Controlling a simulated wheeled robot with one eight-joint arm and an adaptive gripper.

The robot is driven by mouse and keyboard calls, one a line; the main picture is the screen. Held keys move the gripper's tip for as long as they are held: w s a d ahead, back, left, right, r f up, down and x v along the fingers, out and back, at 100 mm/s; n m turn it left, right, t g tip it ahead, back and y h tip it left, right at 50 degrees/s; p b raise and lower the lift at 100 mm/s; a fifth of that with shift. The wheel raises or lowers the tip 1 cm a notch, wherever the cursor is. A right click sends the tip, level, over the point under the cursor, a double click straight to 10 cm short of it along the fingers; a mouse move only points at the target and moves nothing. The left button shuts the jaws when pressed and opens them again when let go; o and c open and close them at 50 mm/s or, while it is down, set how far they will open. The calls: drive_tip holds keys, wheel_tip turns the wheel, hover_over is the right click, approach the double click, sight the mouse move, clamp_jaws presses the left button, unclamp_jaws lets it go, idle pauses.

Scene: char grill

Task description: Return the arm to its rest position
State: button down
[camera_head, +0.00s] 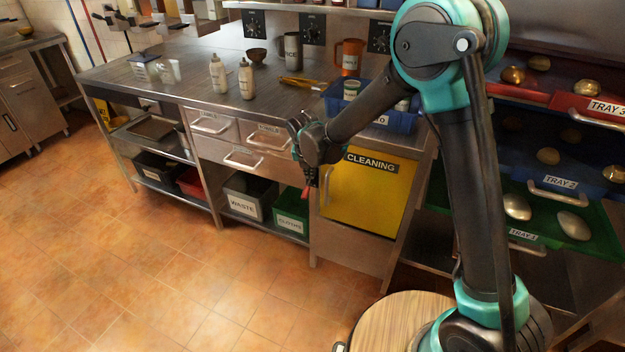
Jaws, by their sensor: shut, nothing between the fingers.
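My arm rises from my base at the lower right, bends at a teal elbow joint near the top, and slopes down to the left. My gripper (308,186) hangs at its end, pointing down in front of the counter's drawers, left of the yellow cleaning door (362,194). Its fingers are small and dark with a reddish tip. It is shut and holds nothing. It appears in the air, in front of the cabinet. My forearm hides part of the blue bin (398,122) on the counter.
The steel counter (205,87) carries two bottles (246,79), a dark bowl (256,56), a metal mug (292,52) and an orange mug (350,58). A tray rack with a green tray (545,228) stands at right. Waste (243,196) and green (291,210) bins sit below. The tiled floor at left is clear.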

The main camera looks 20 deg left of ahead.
drive_tip(key=s+d+r+m, duration=0.1)
drive_tip(key=d+r+m, duration=0.3)
drive_tip(key=d+m, duration=0.7)
drive_tip(key=s+d+r+m, duration=0.1)
drive_tip(key=d+r+m, duration=0.35)
drive_tip(key=d, duration=1.25)
drive_tip(key=s+d+f+m, duration=0.2)
drive_tip(key=s+d+m, duration=0.6)
drive_tip(key=m, duration=0.3)
drive_tip(key=s+d+f+m, duration=0.2)
drive_tip(key=s+d+m, duration=0.6)
drive_tip(key=d+m, duration=0.3)
drive_tip(key=shift+s+d+f+h, duration=0.15)
drive_tip(key=shift+d+f+h, duration=0.15)
drive_tip(key=shift+f, duration=0.1)
